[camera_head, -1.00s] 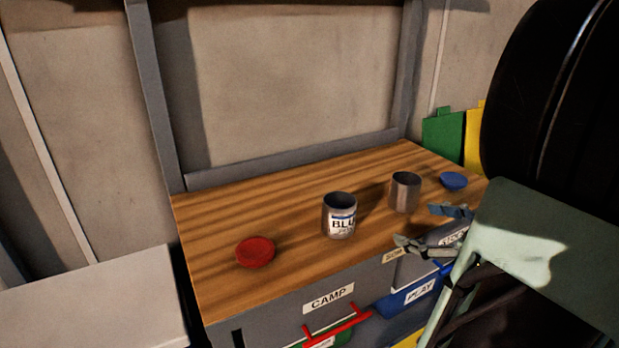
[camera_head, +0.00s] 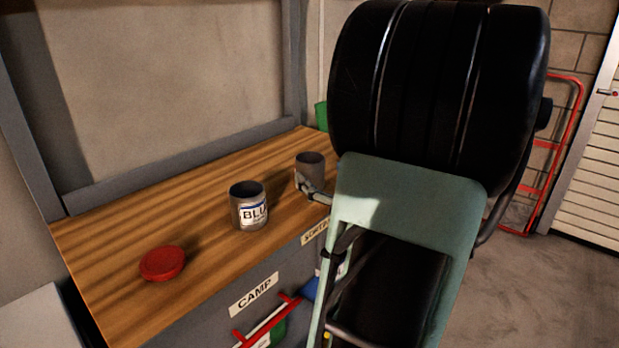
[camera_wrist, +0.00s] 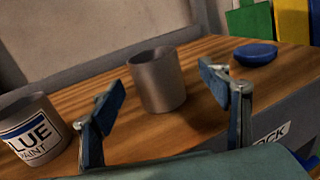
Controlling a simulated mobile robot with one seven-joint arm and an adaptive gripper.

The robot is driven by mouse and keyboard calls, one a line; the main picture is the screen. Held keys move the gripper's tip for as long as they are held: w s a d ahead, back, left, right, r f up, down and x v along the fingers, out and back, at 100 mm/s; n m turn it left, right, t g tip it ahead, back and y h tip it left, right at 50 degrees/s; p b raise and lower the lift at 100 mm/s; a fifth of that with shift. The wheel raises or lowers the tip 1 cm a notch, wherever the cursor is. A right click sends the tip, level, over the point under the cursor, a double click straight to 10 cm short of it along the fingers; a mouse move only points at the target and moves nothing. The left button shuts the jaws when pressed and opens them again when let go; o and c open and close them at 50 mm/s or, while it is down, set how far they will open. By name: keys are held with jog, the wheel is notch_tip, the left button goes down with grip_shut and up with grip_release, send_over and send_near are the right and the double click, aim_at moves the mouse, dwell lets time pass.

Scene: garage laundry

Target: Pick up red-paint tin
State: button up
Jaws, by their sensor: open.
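A plain grey metal tin (camera_head: 309,170) stands upright on the wooden worktop; it is in the middle of the wrist view (camera_wrist: 158,80). No label shows on its visible side, so I cannot read which paint it is. A second tin (camera_head: 249,206) labelled "BLUE PAINT" stands to its left; it is at the left edge of the wrist view (camera_wrist: 32,130). My gripper (camera_wrist: 163,90) is open and empty, its fingers apart on either side of the plain tin in the picture. In the head view one finger shows at that tin; my arm hides the rest. Contact cannot be told.
A red lid (camera_head: 162,263) lies left on the worktop (camera_head: 110,240). A blue lid (camera_wrist: 255,54) lies right of the plain tin. Green (camera_wrist: 248,22) and yellow (camera_wrist: 291,20) panels stand behind. A drawer marked "CAMP" (camera_head: 254,294) is below the front edge.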

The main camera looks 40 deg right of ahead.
jog(key=x, duration=0.1)
jog(key=b+x, duration=0.1)
jog(key=x, duration=0.3)
jog(key=shift+w+a, duration=0.1)
jog(key=shift+a, duration=0.2)
jog(key=shift+c, duration=0.6)
jog(key=c, duration=1.3)
